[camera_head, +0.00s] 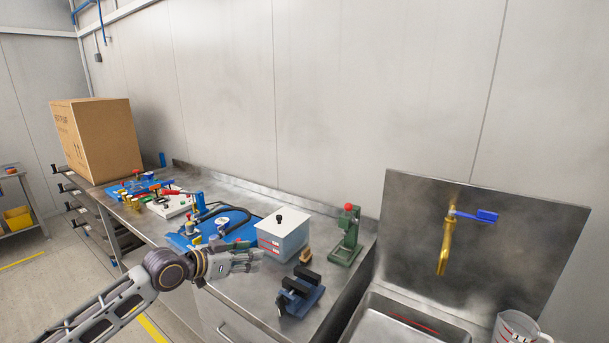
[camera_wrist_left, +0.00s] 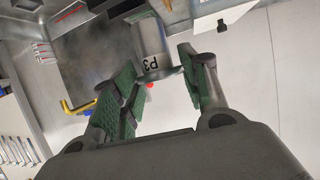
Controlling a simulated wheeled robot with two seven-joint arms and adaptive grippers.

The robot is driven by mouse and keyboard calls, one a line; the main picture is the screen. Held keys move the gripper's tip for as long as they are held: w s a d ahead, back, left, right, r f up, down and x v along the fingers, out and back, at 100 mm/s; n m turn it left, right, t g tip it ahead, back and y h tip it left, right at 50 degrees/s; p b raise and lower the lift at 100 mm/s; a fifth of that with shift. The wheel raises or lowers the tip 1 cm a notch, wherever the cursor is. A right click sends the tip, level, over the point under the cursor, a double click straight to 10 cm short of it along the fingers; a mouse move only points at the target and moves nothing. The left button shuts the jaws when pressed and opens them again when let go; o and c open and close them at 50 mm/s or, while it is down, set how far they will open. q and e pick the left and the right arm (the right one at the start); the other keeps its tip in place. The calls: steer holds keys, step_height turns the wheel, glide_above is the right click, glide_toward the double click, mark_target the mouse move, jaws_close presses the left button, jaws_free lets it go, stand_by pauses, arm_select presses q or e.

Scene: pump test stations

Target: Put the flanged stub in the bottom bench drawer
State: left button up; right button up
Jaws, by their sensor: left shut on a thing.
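My left gripper (camera_head: 246,262) is over the front part of the steel bench, beside the grey-white box. In the head view the stub cannot be made out clearly at the fingers. Below the bench edge, a pale front with a bar handle (camera_head: 237,334) shows at the picture's bottom. The bottom bench drawer cannot be identified. My right gripper is out of view.
The steel bench (camera_head: 263,300) carries a grey-white box (camera_head: 283,236), a green press (camera_head: 346,236), a blue vise (camera_head: 300,294) and blue mats with fittings. A cardboard box (camera_head: 98,138) stands far left. A sink with a brass tap (camera_head: 446,247) is right.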

arm_select(q)
steer(key=shift+r+n+t+y, duration=1)
steer(key=shift+r+n+y, duration=0.6)
steer(key=shift+r, duration=4.55)
steer(key=s+a+f+n+y, duration=0.1)
steer(key=s+f, duration=0.4)
steer(key=f, duration=0.5)
steer(key=s+a+f+n+t+y, duration=0.1)
steer(key=s+f, duration=0.4)
steer(key=f, duration=0.6)
steer(key=s+a+f+n+y, duration=0.3)
steer(key=s+f+y, duration=0.1)
steer(key=f, duration=0.7)
steer(key=shift+s+a+f, duration=0.15)
steer(key=shift+s+a, duration=0.2)
steer(key=shift+s, duration=0.35)
